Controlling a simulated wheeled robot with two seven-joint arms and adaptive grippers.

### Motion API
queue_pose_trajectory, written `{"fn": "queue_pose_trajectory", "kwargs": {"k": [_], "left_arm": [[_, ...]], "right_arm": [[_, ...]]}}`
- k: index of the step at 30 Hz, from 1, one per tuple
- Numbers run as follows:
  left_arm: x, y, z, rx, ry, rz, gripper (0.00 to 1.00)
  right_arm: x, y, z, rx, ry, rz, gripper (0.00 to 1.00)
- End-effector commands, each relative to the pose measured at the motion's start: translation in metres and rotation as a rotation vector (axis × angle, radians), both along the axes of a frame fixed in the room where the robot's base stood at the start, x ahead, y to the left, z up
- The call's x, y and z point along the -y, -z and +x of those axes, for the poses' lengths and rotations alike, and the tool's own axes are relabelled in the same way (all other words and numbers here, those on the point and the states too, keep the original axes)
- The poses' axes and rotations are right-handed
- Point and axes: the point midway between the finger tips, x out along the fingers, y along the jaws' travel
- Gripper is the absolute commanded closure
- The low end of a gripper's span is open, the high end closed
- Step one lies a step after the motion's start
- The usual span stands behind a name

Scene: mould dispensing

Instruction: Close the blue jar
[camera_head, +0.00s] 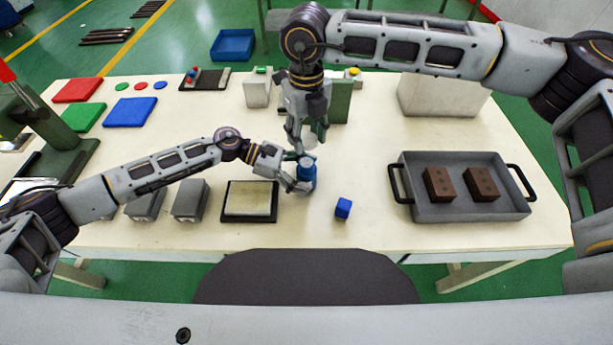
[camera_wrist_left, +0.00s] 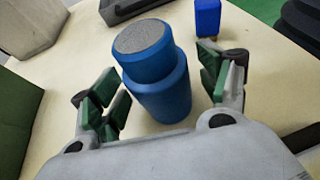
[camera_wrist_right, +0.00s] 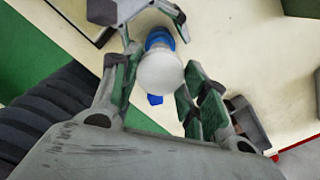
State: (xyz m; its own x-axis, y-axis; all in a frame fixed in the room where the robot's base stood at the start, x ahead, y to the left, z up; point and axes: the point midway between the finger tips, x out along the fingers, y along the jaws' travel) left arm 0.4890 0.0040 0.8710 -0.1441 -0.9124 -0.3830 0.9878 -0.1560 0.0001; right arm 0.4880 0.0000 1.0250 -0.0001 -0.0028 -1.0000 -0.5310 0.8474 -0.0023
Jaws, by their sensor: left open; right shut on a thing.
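The blue jar (camera_head: 307,178) stands upright near the table's front middle. In the left wrist view the jar (camera_wrist_left: 160,92) has a narrower neck and a grey top face. My left gripper (camera_head: 299,183) is open, with its green-padded fingers (camera_wrist_left: 170,95) on either side of the jar and gaps visible beside it. My right gripper (camera_head: 307,143) points down above the jar and is shut on a white rounded piece (camera_wrist_right: 160,72), possibly the lid. That piece partly hides the jar (camera_wrist_right: 161,38) in the right wrist view. Whether it touches the jar is unclear.
A black-framed mat (camera_head: 249,217) lies to the left. A grey tray (camera_head: 422,212) with two brown blocks stands at right. A green box (camera_head: 341,101) and a pale box (camera_head: 258,92) stand behind. The front middle is clear.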

Motion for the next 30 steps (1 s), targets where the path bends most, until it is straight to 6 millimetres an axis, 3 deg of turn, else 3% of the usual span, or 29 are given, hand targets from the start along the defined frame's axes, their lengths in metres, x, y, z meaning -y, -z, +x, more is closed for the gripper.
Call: {"fn": "queue_pose_trajectory", "kwargs": {"k": [3,19,30], "left_arm": [[0.000,0.000,0.000,0.000,0.000,0.000,0.25],[0.000,0.000,0.000,0.000,0.000,0.000,0.93],[0.000,0.000,0.000,0.000,0.000,0.000,0.93]], "right_arm": [[0.000,0.000,0.000,0.000,0.000,0.000,0.63],[0.000,0.000,0.000,0.000,0.000,0.000,0.63],[0.000,0.022,0.000,-0.002,0.000,0.000,0.63]]}}
